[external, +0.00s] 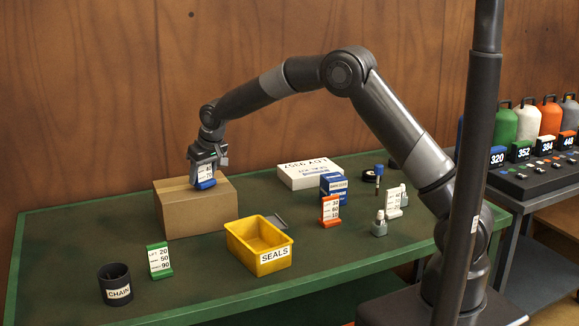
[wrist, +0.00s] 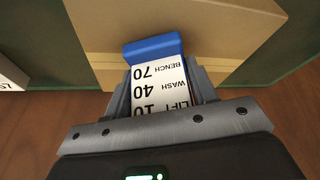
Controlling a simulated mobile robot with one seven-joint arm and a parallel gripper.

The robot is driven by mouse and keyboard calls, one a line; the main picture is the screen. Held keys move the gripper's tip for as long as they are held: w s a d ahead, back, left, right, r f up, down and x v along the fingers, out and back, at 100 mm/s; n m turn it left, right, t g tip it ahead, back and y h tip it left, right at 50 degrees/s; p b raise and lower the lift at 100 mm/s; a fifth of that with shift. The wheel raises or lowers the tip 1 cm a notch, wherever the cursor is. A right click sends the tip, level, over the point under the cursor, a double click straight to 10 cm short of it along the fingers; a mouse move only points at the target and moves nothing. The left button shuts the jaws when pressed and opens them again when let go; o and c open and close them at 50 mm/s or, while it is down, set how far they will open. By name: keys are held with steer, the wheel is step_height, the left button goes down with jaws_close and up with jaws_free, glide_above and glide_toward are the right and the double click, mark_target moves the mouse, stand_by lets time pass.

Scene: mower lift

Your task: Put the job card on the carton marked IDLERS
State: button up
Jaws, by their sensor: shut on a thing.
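My gripper (external: 207,172) is shut on a small white card with a blue foot (external: 206,183). In the wrist view the card (wrist: 158,85) reads LIFT 10, WASH 40, BENCH 70, upside down. The card is over the top of a plain brown carton (external: 195,213), which also shows in the wrist view (wrist: 230,22). I cannot tell whether the blue foot touches the carton top. No IDLERS marking is readable on the faces I see.
The wooden wall (external: 100,100) stands behind. Bottles stand on a side table at right.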

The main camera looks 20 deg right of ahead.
steer(key=shift+f, duration=0.25)
steer(key=o, duration=1)
steer(key=shift+f, duration=0.15)
